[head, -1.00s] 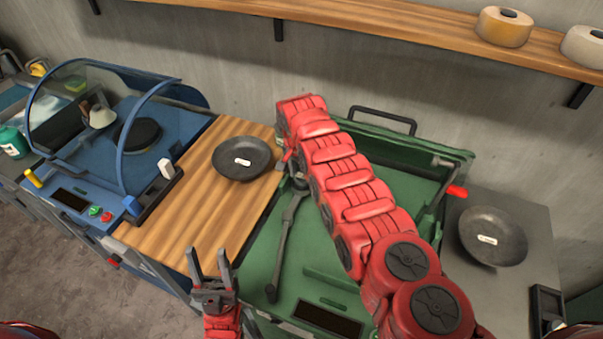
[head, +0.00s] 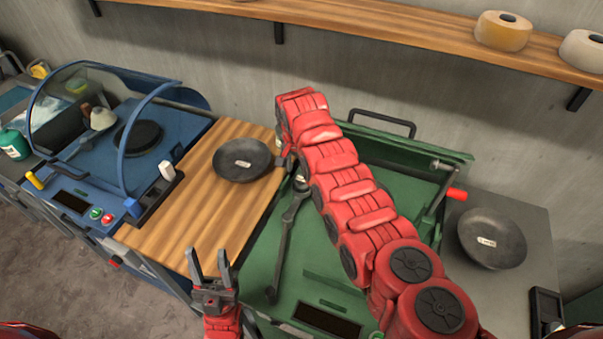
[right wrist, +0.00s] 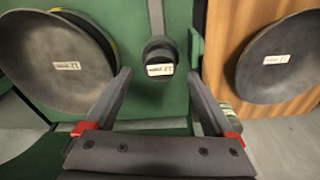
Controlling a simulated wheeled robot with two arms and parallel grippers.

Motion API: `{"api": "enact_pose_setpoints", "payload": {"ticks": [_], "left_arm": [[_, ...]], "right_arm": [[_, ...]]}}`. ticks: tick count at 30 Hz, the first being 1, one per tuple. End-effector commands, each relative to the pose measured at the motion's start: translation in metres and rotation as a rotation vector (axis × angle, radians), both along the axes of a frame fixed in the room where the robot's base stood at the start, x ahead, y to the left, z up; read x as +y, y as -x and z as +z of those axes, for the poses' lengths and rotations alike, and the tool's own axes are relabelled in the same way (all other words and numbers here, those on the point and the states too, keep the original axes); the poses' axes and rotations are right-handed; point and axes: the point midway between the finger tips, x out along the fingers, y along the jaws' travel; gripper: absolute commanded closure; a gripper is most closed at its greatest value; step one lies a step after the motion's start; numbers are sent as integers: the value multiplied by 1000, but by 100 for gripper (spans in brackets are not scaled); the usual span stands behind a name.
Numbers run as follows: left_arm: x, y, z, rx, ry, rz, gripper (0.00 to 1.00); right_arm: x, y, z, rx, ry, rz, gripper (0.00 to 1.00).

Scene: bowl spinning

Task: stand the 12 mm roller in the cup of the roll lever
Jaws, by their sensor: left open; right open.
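The roll lever (head: 283,245) is a dark bar along the left part of the green machine, its round end (head: 301,184) partly beside my right arm. In the right wrist view this end is a dark round piece with a small white label (right wrist: 160,70). I cannot tell whether it is an empty cup or holds a roller. My right gripper (right wrist: 159,74) is open, its fingers on either side below that end, apart from it. A pale greenish round piece (right wrist: 228,113) shows behind the right finger; its identity is unclear. My left gripper (head: 209,252) is open and empty near the wooden top's front.
A dark labelled dish (head: 243,160) lies on the wooden top (head: 195,210); another dish (head: 492,238) lies on the grey top at right. A third dish (right wrist: 60,62) shows left in the wrist view. A red-gripped lever (head: 456,194) stands at the green machine's right.

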Motion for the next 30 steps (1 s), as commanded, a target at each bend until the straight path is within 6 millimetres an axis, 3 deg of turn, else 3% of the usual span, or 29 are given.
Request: {"api": "enact_pose_setpoints", "payload": {"ticks": [9,12,18,30], "left_arm": [[0,0,-27,0,0,0,50],[0,0,-30,0,0,0,50],[0,0,-32,0,0,0,50],[0,0,-31,0,0,0,50]], "right_arm": [[5,5,65,-6,-2,0,12],[6,7,78,-4,-1,0,12],[6,9,89,-1,-1,0,12],[6,9,89,-1,-1,0,12]]}}
